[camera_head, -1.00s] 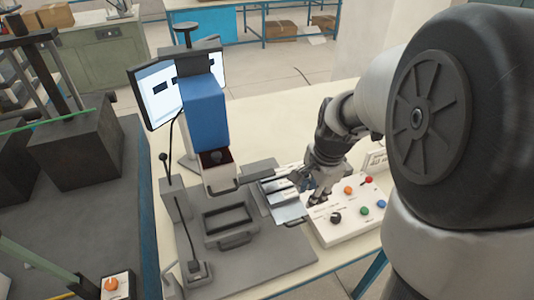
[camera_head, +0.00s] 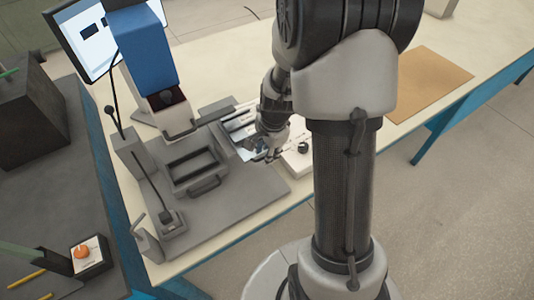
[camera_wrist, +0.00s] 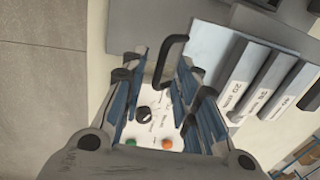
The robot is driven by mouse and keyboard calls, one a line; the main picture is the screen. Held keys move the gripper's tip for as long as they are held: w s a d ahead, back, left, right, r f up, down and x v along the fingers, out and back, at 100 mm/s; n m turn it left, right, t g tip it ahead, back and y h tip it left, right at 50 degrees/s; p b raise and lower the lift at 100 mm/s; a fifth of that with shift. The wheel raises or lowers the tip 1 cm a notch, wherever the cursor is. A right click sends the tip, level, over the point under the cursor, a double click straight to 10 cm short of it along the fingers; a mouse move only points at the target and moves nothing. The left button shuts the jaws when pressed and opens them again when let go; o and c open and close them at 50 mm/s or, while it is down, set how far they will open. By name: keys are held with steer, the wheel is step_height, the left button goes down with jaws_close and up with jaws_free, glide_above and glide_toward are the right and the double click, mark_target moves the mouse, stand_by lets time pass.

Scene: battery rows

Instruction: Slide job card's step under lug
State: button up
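My gripper (camera_head: 267,155) is over the bench beside the grey press fixture. A black loop handle (camera_wrist: 182,40) shows beyond the fingertips. Several grey step blocks (camera_wrist: 268,78) with white number labels lie side by side right of the fingers, apart from them. In the head view the blocks (camera_head: 238,122) are partly hidden by my arm. I cannot make out the job card's text or identify the lug.
The blue press head (camera_head: 144,50) stands over a grey frame (camera_head: 195,165) with a front handle. A monitor (camera_head: 88,42) is behind it. A white control box (camera_head: 297,158) with knob and buttons is partly hidden by my arm. A brown mat (camera_head: 430,82) lies on the bench at right.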

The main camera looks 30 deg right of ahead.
steer(key=shift+f, duration=0.25)
steer(key=shift+c, duration=0.6)
jaws_close()
